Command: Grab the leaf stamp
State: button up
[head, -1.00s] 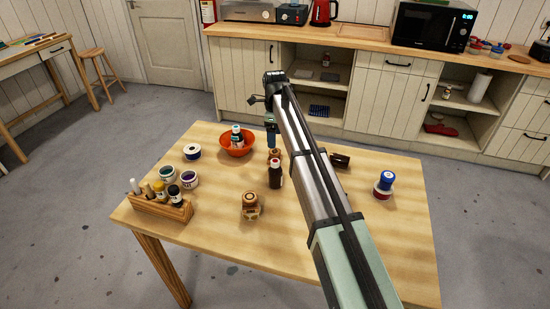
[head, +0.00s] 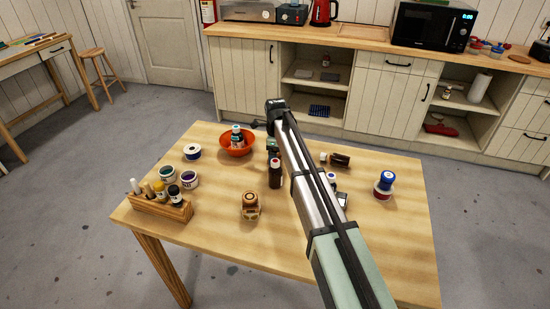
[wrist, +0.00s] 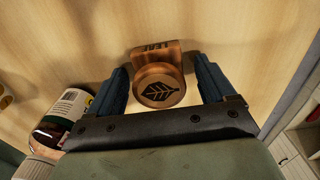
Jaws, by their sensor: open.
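The leaf stamp (wrist: 158,90) is a brown wooden block with a round top bearing a dark leaf mark, and LEAF is written on its base. In the wrist view it stands between the two blue fingers of my gripper (wrist: 161,78). The fingers are open, one on each side, with a gap showing at the right; whether the left finger touches it I cannot tell. In the head view my gripper (head: 272,146) is low over the table behind a dark bottle, and the stamp is hidden there.
A dark bottle (wrist: 67,118) is close by the left finger; the head view shows a dark bottle (head: 275,175) in front of my gripper. An orange bowl (head: 236,146), another wooden stamp (head: 250,205) and a brown bottle lying down (head: 336,159) are around on the table (head: 220,245).

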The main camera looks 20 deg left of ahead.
jog(key=c, duration=1.1)
jog(key=shift+r, duration=0.15)
jog(key=shift+c, duration=0.2)
